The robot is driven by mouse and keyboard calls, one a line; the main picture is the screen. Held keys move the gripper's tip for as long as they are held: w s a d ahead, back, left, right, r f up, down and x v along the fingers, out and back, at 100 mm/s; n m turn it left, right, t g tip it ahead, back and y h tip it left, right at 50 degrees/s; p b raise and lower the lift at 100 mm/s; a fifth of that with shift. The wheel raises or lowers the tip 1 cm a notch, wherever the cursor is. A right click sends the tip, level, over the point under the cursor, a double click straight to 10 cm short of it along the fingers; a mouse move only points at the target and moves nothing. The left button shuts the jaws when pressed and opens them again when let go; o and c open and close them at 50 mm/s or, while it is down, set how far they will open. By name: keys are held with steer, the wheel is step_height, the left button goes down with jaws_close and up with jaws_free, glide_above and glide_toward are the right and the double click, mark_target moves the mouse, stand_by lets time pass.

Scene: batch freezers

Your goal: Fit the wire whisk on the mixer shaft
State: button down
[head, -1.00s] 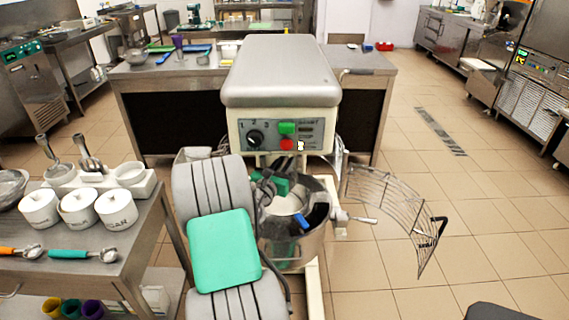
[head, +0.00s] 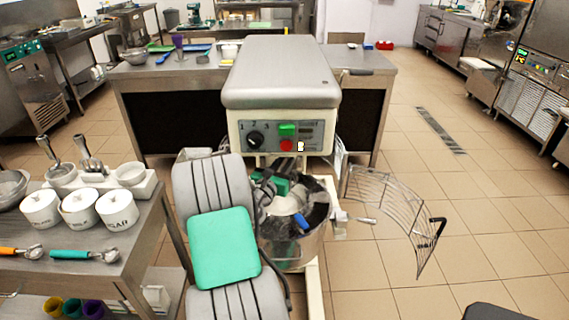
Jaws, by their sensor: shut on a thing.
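The mixer (head: 280,75) stands ahead with its control panel facing me. Its steel bowl (head: 318,240) is below the head. The shaft is hidden under the head. My gripper (head: 277,190) is under the head at the bowl's mouth, mostly hidden behind my grey and green arm. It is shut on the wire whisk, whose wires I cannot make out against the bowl. A green part (head: 283,180) shows beside the gripper, and a blue part (head: 302,221) shows at the bowl. I cannot tell whether the whisk touches the shaft.
The wire bowl guard (head: 385,198) is swung open to the right. A steel side table (head: 128,235) at left bears white tubs (head: 78,207), scoops (head: 85,254) and a white holder (head: 130,174). A worktable (head: 365,64) stands behind the mixer.

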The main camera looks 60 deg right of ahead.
stand_by(0.4)
steer(key=shift+f+b, duration=0.9)
steer(key=shift+f, duration=0.75)
